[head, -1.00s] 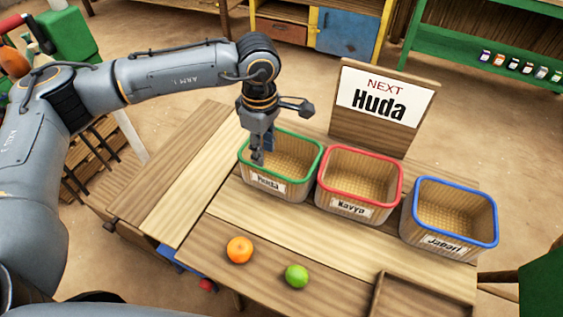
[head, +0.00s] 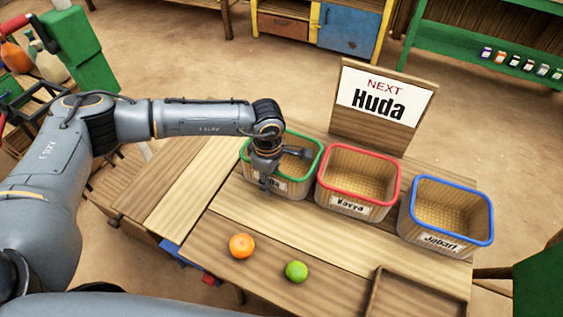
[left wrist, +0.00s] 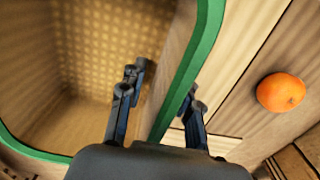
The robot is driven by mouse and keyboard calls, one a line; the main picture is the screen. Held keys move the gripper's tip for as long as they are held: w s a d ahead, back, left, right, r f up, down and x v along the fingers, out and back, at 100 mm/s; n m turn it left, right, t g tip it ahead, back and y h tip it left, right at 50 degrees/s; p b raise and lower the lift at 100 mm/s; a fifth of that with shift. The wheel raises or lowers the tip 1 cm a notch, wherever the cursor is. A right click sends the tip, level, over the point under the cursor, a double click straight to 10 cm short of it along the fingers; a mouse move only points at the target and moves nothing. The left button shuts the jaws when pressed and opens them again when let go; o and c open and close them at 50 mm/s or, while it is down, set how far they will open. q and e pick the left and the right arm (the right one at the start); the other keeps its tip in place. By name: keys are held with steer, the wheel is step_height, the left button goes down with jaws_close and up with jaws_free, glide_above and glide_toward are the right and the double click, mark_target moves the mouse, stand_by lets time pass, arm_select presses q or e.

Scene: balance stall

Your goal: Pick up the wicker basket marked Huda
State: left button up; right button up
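The wicker basket marked Huda (head: 300,189) has a green rim and stands upright on the table, leftmost of the baskets. Its front label is partly covered by my left gripper (head: 266,184), which points down at the front wall. In the left wrist view the fingers (left wrist: 163,88) are apart, one on the inner side of the basket's green rim (left wrist: 196,60) and one on the outer side, with the wall between them. The gripper is open and does not appear closed on the wall. The basket looks empty. My right gripper is not in view.
A red-rimmed basket (head: 333,196) stands close on the right, then a blue-rimmed basket (head: 478,225). A sign reading "NEXT Huda" (head: 385,100) stands behind. An orange (head: 241,246) and a green fruit (head: 296,271) lie in front, near a wooden tray (head: 376,292).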

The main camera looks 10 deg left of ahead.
arm_select(q)
jaws_close()
steer(key=shift+r, duration=0.1)
stand_by(0.3)
